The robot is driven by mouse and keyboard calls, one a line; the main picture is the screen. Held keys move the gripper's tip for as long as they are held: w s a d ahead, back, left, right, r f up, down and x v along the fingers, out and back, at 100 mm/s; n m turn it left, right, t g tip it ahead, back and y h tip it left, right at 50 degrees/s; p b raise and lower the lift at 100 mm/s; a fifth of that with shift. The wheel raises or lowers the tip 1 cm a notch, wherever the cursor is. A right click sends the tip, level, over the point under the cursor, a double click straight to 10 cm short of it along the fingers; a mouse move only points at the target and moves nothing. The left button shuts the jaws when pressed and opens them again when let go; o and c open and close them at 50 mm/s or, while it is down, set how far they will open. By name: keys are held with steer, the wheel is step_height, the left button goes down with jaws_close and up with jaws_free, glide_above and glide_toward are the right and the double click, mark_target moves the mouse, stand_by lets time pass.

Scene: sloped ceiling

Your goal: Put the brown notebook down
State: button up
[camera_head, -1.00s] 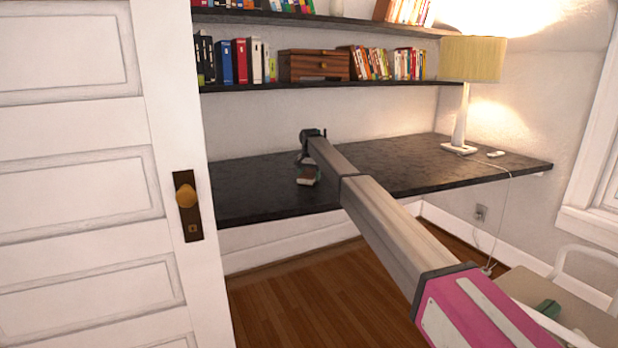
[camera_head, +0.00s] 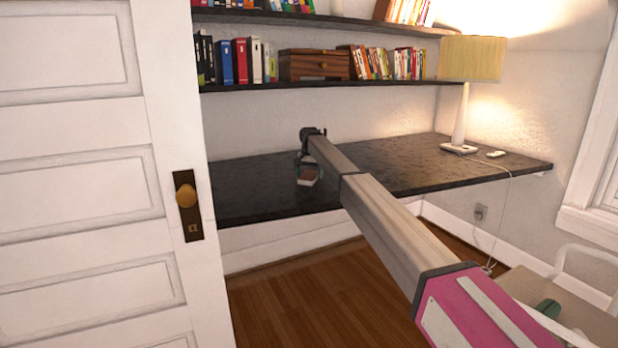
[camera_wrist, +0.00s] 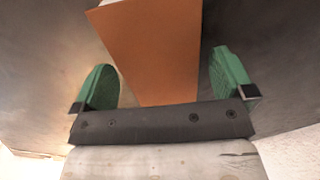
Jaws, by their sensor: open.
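The brown notebook (camera_wrist: 152,50) lies between the two green fingers of my gripper (camera_wrist: 163,85) in the wrist view, with a visible space on each side of it. Its lower end is hidden behind the dark palm bar. In the head view the notebook (camera_head: 307,175) is a small brown shape with a pale edge, at the dark desk top (camera_head: 400,165). My gripper (camera_head: 304,168) is above it at the end of my outstretched arm and is open. Whether the notebook rests fully flat on the desk is too small to tell.
A lamp (camera_head: 464,100) and a small white object (camera_head: 495,154) are at the desk's right end. Shelves with books and a wooden drawer box (camera_head: 315,65) hang above. A white door (camera_head: 90,180) stands at left. A chair (camera_head: 565,300) is at lower right.

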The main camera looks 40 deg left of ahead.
mark_target(309, 175)
step_height(309, 175, up, 11)
stand_by(0.3)
